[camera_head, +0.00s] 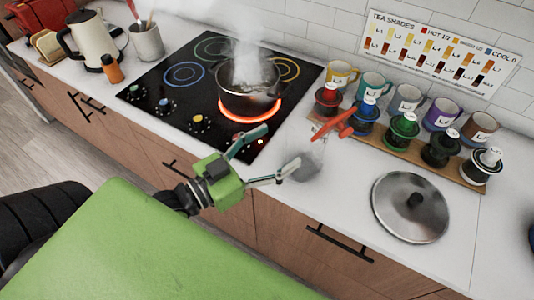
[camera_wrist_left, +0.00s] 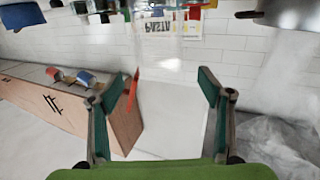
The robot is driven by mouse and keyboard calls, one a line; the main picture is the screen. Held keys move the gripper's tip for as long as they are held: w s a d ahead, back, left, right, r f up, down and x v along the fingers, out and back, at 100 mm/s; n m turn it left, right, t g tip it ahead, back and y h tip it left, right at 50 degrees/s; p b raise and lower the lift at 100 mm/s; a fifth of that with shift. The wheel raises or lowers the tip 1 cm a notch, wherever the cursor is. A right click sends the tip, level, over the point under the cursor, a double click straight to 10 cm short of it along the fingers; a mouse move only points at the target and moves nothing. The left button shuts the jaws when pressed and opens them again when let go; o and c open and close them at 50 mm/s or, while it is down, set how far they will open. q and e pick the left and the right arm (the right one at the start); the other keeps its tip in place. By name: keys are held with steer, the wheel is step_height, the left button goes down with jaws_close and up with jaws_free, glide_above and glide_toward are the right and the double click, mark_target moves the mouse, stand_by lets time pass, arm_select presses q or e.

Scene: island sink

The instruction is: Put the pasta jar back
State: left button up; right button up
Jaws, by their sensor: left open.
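A clear, see-through jar (camera_head: 310,160) stands on the white counter just right of the stove; it is faint and its contents cannot be made out. My left gripper (camera_head: 278,148) is open, its two fingers spread beside the jar on the left, with no visible grip on it. In the left wrist view the open fingers (camera_wrist_left: 160,85) frame a pale, see-through shape, and a label (camera_wrist_left: 157,27) that seems to read PASTA shows beyond them. My right gripper is not in view.
A steaming pot (camera_head: 248,98) sits on a glowing burner close behind the gripper. A red object (camera_head: 333,123) sticks out above the jar. Tea canisters (camera_head: 402,130) and mugs (camera_head: 407,99) line the back right. A round metal lid (camera_head: 411,207) lies on the right.

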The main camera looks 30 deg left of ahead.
arm_select(q)
steer(key=shift+v, duration=0.95)
